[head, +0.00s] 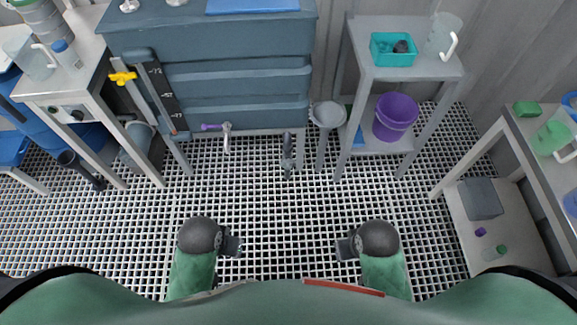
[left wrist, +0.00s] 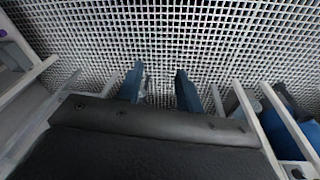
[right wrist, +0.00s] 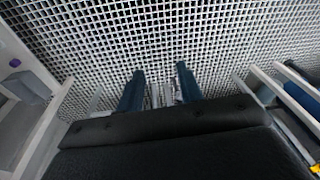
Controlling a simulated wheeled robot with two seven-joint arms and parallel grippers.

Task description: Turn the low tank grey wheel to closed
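The large blue-grey tank (head: 230,80) stands at the back centre. Low on its front, a dark grey fitting (head: 287,155) sticks out over the floor grating; it may be the grey wheel, but it is seen from above and too small to read its setting. A tap with a purple handle (head: 212,126) is to its left. My left gripper (head: 236,244) and my right gripper (head: 341,247) are near my body, well short of the tank. Both are empty. The fingers stand apart in the left wrist view (left wrist: 160,88) and in the right wrist view (right wrist: 160,88).
A yellow valve (head: 123,77) and a dark scale (head: 163,95) are at the tank's left. A round grey funnel-like piece (head: 327,114) stands beside the right shelf (head: 405,68), which holds a purple bucket (head: 395,116). Benches flank both sides. The grating between is clear.

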